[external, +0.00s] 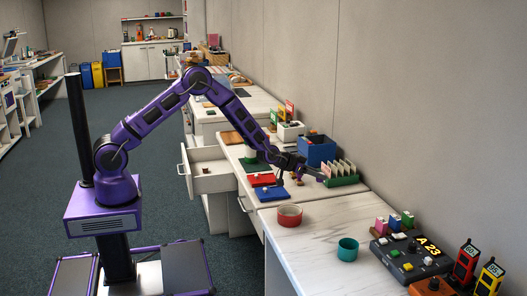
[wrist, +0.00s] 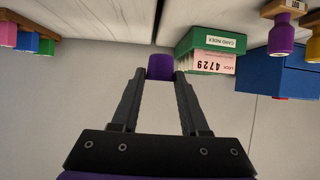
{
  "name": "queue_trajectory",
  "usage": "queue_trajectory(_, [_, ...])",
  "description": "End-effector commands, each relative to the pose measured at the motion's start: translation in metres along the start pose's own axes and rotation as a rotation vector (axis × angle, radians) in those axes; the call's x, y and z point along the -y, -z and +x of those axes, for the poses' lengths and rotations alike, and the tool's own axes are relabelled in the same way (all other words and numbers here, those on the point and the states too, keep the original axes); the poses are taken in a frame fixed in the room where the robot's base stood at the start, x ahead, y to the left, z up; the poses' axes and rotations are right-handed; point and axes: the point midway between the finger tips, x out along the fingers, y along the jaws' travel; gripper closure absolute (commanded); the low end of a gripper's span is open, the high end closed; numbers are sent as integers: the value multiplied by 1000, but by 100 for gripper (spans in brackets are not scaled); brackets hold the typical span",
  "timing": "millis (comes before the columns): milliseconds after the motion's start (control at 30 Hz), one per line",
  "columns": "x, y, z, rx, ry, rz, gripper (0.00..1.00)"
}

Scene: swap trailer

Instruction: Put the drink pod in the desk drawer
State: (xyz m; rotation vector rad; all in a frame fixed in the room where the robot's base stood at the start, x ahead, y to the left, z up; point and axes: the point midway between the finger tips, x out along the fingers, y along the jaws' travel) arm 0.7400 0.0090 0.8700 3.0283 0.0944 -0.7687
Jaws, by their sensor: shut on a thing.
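The drink pod seems to be the small purple cylinder (wrist: 160,67) between my fingertips in the wrist view. My gripper (wrist: 160,76) is shut on it. In the external view my gripper (external: 318,175) is over the right part of the desk, beside the green card index box (external: 343,181), with the pod too small to make out clearly. The card index box (wrist: 205,62) shows just beyond the pod in the wrist view. The desk drawer (external: 213,184) is pulled open at the desk's left side, with a small brown thing inside. My gripper is well to the right of it.
A blue box (external: 317,151) stands behind my gripper. The wall bounds the right side. Floor left of the drawer is clear.

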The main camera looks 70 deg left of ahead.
Motion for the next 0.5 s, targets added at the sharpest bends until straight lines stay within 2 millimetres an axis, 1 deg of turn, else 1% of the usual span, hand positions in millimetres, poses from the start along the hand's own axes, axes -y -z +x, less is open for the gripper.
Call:
queue_trajectory(33, [4,-5,-17,3,3,2,100])
queue_trajectory(167, [10,-22,-59,2,3,1,100])
queue_trajectory(200, [11,-27,-72,2,0,2,100])
queue_trajectory(400, [10,-52,-139,2,-25,14,100])
queue_trajectory(500, [8,-61,-165,2,-37,21,100])
